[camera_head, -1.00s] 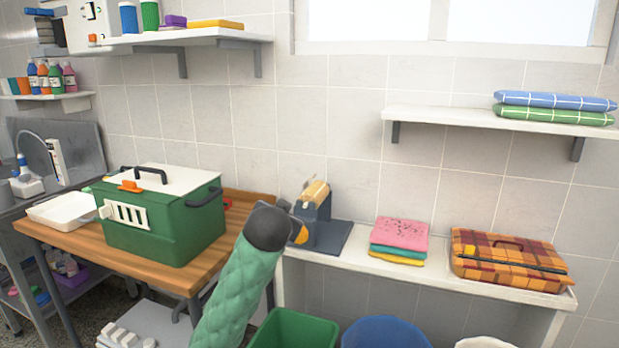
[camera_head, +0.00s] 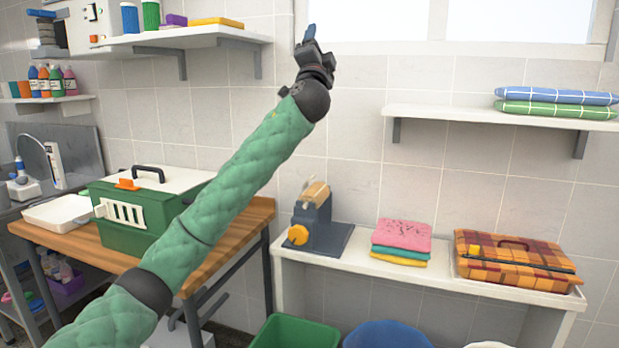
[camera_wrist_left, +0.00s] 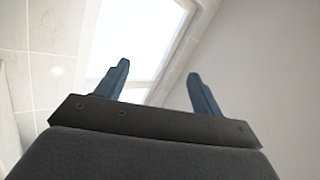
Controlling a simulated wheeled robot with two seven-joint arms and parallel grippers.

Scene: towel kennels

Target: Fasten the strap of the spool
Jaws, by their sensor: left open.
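The spool (camera_head: 316,193) is a tan roll in a dark blue-grey stand (camera_head: 322,228) with an orange knob (camera_head: 298,235). It stands at the left end of the white bench against the wall. I cannot make out its strap clearly. My left gripper (camera_head: 311,36) is raised high above the spool, in front of the wall beside the window, pointing up. In the left wrist view its two blue fingers (camera_wrist_left: 160,92) are apart with nothing between them, against the window and wall. My right gripper is not in view.
Right of the spool, folded cloths (camera_head: 401,243) and a plaid case (camera_head: 515,262) lie on the white bench (camera_head: 430,277). A green carrier (camera_head: 125,238) stands on the wooden table. A shelf with towels (camera_head: 556,102) is at upper right. Bins (camera_head: 290,334) stand below.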

